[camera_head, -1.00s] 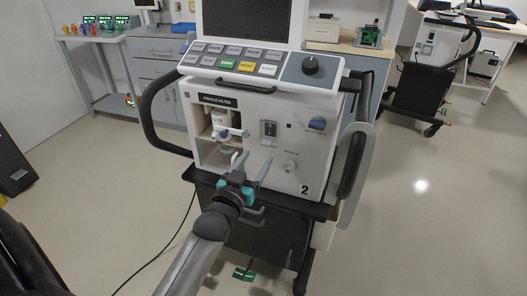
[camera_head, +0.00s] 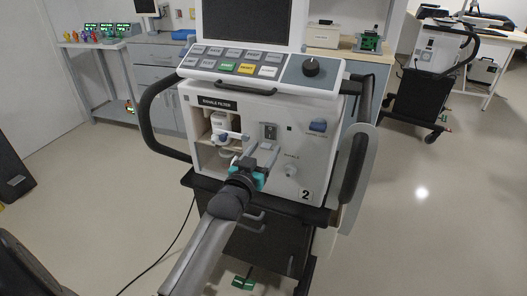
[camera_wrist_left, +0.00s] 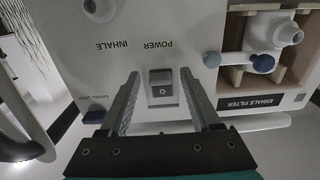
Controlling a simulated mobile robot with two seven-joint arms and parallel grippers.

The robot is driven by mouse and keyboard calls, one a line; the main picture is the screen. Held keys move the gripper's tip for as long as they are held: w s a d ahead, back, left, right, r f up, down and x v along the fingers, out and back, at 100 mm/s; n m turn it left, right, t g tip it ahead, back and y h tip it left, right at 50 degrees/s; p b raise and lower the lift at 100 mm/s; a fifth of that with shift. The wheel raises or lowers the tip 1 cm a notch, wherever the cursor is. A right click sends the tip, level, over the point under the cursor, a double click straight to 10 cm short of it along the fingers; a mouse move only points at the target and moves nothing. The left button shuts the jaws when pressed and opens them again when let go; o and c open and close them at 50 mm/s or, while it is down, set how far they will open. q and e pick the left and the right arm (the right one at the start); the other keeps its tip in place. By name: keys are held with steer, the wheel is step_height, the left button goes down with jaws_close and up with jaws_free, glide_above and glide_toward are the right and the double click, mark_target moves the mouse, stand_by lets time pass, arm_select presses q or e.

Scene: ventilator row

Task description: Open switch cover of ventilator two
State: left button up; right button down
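Ventilator two (camera_head: 228,104) stands ahead, white, with a "2" label low on its front. Its power switch with a small grey cover (camera_head: 269,131) sits mid-panel; whether the cover is lifted is hard to tell. In the left wrist view, the grey switch cover (camera_wrist_left: 161,76) appears upside down by the word POWER, between my finger lines. My left gripper (camera_head: 262,150) is open and empty, just below and in front of the switch. In the wrist view, its fingers (camera_wrist_left: 160,76) are apart, either side of the switch; contact cannot be told. My right gripper is not in view.
Left of the switch is the exhale filter bay (camera_head: 217,146) with its filter and blue-ended lever. A blue knob (camera_head: 318,126) and an inhale port (camera_head: 291,170) lie to the right. Black side handles flank the machine. Open floor lies to the right.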

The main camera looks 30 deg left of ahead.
arm_select(q)
jaws_close()
stand_by(0.5)
